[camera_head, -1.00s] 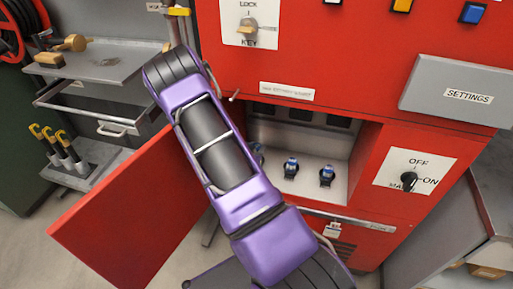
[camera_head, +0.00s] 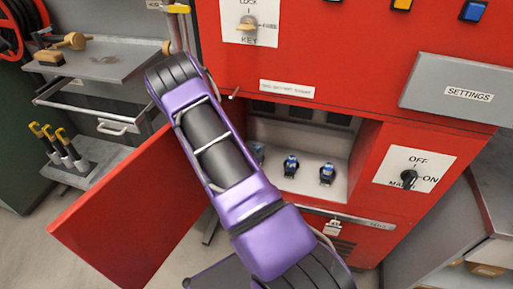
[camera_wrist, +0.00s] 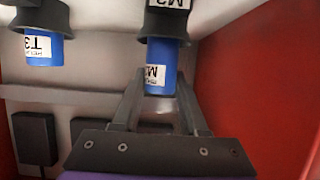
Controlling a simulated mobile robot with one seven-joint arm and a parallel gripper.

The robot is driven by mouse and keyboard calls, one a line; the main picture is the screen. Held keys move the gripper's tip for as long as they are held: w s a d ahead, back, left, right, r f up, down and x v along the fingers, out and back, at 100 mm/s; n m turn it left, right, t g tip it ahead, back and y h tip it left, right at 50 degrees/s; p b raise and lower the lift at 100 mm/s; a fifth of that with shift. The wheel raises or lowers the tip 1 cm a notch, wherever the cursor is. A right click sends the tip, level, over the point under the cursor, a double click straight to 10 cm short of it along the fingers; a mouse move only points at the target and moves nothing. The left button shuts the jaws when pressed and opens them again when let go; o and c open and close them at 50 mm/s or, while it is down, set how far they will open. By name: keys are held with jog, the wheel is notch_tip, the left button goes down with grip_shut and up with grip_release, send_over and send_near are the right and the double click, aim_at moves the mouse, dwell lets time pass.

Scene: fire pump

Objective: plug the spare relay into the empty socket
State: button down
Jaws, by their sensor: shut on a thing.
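In the wrist view my gripper (camera_wrist: 160,82) reaches up from the lower edge, its two fingers on either side of a blue relay (camera_wrist: 167,55) with a white label. I take it to be shut on this relay. The relay's far end meets a dark round socket (camera_wrist: 166,25) with its own white label; I cannot tell how fully it is seated. A second blue relay (camera_wrist: 43,50) marked T3 sits in a dark socket (camera_wrist: 40,17) to the left. In the head view my gripper is hidden behind my purple arm.
The red cabinet's open recess holds blue-topped relays (camera_head: 291,165) (camera_head: 327,173) on a pale floor (camera_head: 310,187). The open red door (camera_head: 120,215) is left of my arm. A red wall (camera_wrist: 255,85) is close on the right in the wrist view.

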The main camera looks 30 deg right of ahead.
jog(key=shift+f, duration=0.15)
dwell(0.5)
jog(key=shift+f, duration=0.4)
jog(key=shift+c, duration=1.8)
grip_release()
jog(key=p+v, duration=0.1)
jog(key=v, duration=1.6)
jog(key=shift+a+p, duration=0.15)
jog(key=shift+p, duration=0.2)
